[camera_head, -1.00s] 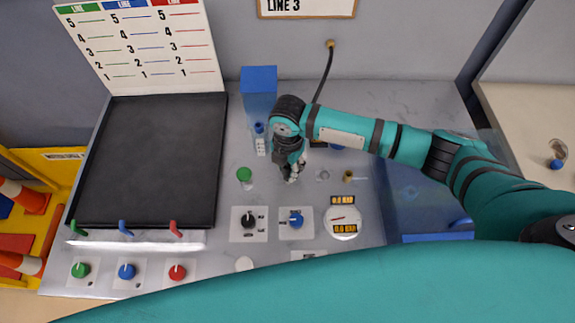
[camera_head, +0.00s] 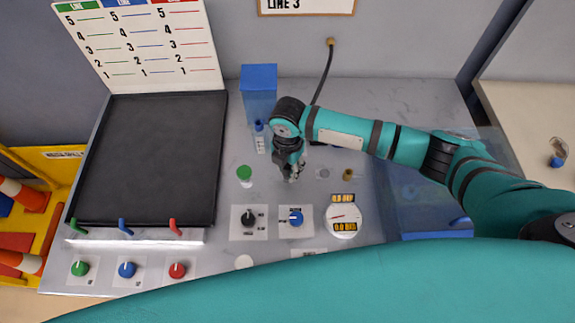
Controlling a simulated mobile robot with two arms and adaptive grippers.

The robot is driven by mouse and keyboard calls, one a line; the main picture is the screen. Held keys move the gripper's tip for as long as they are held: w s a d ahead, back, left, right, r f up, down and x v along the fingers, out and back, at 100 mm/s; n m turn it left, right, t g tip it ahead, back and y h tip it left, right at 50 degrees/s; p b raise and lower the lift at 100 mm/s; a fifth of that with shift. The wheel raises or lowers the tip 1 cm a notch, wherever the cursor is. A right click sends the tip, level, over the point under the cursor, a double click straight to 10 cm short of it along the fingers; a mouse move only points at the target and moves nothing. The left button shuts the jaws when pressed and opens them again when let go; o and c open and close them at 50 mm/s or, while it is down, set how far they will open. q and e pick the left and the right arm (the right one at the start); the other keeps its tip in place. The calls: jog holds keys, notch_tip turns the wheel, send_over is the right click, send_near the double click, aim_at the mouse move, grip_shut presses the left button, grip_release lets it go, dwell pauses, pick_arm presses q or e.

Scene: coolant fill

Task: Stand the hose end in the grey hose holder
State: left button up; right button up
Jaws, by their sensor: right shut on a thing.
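My right gripper (camera_head: 291,171) points down over the grey worktop, right of the green cap. It is shut, and its fingers hide most of what they hold, which I take to be the hose end. The dark hose (camera_head: 324,76) runs from a brass fitting on the wall down behind my right forearm, and its lower part is hidden. A small grey ring (camera_head: 322,173) right of the gripper may be the grey hose holder, but it is too small to be sure. My left gripper is not in view.
A blue container (camera_head: 259,80) stands behind the gripper. A green cap (camera_head: 244,173), a brass piece (camera_head: 347,174), dials and a gauge (camera_head: 343,220) surround it. A black panel (camera_head: 150,160) lies left. A translucent blue tank (camera_head: 425,200) is right, partly under my arm.

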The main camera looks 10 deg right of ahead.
aim_at(288, 165)
jog(key=shift+f+b, duration=0.4)
jog(key=shift+f, duration=0.6)
jog(key=o, duration=1)
notch_tip(288, 165, up, 12)
jog(key=shift+r, duration=0.1)
jog(key=shift+s, duration=0.1)
